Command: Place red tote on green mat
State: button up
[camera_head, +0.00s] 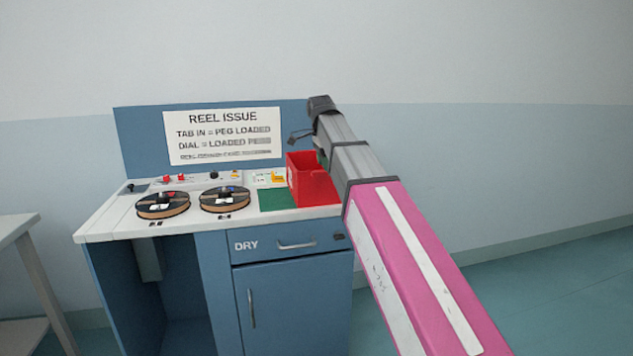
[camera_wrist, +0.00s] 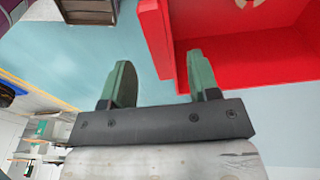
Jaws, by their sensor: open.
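The red tote (camera_head: 309,185) is an open box at the right end of the white counter, also large in the wrist view (camera_wrist: 155,38). The green mat (camera_head: 276,200) lies flat on the counter to its left. The tote covers the mat's right side in the picture; I cannot tell how much of its base is on the mat. My gripper (camera_wrist: 159,60) is open at the tote, with one wall of the tote showing between its two green fingers and no clear contact. In the head view my arm hides most of the gripper and the tote's back right.
Two reels, left (camera_head: 163,205) and right (camera_head: 224,199), sit on the counter left of the mat. A blue back panel with a "REEL ISSUE" sign (camera_head: 222,136) stands behind. A small yellow item (camera_head: 278,177) is behind the mat. A separate table (camera_head: 15,230) is at far left.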

aim_at(326, 175)
notch_tip(326, 175, down, 5)
jog(key=shift+w+r, duration=0.1)
jog(key=shift+w, duration=0.05)
grip_shut()
jog(key=shift+r, duration=0.1)
